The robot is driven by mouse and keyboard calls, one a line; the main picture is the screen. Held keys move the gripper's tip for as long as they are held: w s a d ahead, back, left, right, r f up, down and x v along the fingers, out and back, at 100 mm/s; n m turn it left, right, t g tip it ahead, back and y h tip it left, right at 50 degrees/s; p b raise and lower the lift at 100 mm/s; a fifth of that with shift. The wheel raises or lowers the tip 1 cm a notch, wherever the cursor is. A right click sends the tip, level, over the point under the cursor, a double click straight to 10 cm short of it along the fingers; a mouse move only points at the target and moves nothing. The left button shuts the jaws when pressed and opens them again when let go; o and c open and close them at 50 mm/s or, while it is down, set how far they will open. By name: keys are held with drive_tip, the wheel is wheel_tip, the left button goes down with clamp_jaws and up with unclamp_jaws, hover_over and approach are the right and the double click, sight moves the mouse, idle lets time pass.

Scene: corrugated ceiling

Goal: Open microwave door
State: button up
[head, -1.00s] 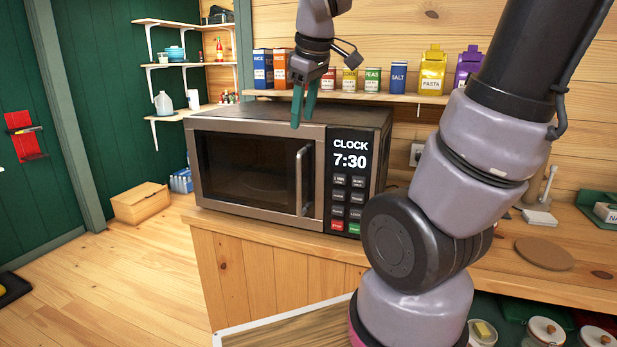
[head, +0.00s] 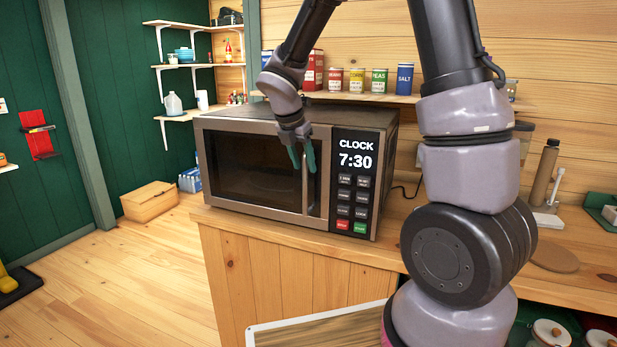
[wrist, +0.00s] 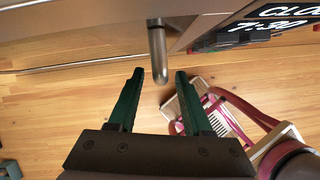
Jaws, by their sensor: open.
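The microwave (head: 262,122) stands on the wooden counter with its door (head: 250,172) shut. Its clock panel reads 7:30. The vertical metal handle (head: 305,190) is on the right side of the door, its upper part partly hidden by my gripper (head: 302,158). My gripper is open, with two green fingers pointing down at the upper part of the handle. In the wrist view the handle (wrist: 158,55) shows just beyond my gripper (wrist: 158,85), in line with the gap between the fingertips. Nothing is held.
A shelf with cans (head: 379,81) and boxes runs along the wall above and behind the microwave. The counter (head: 400,235) continues to the right.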

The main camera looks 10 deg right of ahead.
sight(307, 175)
drive_tip(key=x, duration=0.5)
drive_tip(key=shift+f, duration=0.1)
clamp_jaws()
idle(1.3)
